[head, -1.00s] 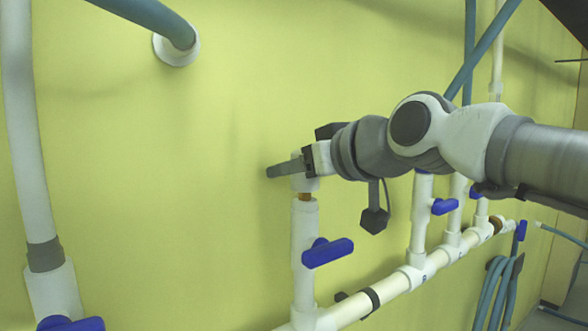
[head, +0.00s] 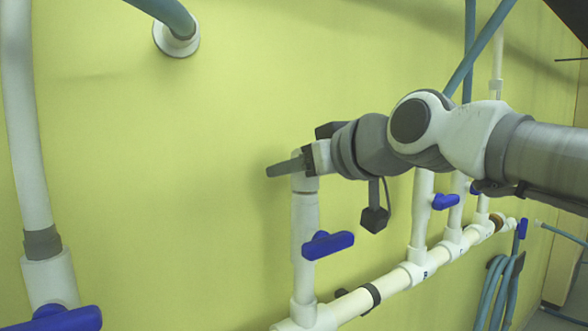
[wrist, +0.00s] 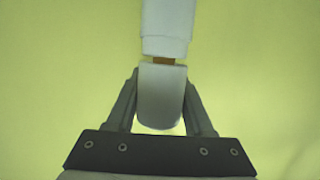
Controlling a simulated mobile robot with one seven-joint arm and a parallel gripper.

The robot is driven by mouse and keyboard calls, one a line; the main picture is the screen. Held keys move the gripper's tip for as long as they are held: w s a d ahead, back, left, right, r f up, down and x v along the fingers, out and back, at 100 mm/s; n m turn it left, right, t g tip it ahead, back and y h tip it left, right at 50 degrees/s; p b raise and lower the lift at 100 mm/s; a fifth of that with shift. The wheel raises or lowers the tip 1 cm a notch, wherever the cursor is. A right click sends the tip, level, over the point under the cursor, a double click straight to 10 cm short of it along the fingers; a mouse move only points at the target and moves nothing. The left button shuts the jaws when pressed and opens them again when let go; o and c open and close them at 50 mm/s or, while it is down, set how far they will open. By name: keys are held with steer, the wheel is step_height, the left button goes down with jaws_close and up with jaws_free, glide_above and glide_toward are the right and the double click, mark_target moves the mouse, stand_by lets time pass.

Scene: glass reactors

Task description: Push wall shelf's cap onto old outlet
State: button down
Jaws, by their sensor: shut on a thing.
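My gripper (head: 287,167) is shut on a white cap (head: 305,184) at the top of the white upright outlet pipe (head: 305,225) with a blue valve handle (head: 327,245). In the wrist view, one finger of my gripper (wrist: 160,85) is on each side of the rounded cap (wrist: 160,100). The cap lines up with the end of the outlet pipe (wrist: 167,25), and a thin brass-coloured strip (wrist: 164,61) shows between them. In the head view, the cap looks upright and no clear gap shows below it. The fingers hide part of the cap.
A white horizontal pipe (head: 390,285) with more blue-handled valves runs to the right below my arm. A thick white pipe (head: 25,130) stands at the left. The yellow-green wall (head: 150,180) is close behind the outlet. Coiled blue hose (head: 495,290) hangs at the lower right.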

steer(key=shift+f, duration=0.15)
steer(key=shift+c, duration=1)
jaws_free()
steer(key=b+v, duration=0.2)
steer(key=v, duration=1.5)
steer(key=shift+d, duration=0.15)
steer(key=shift+s, duration=0.15)
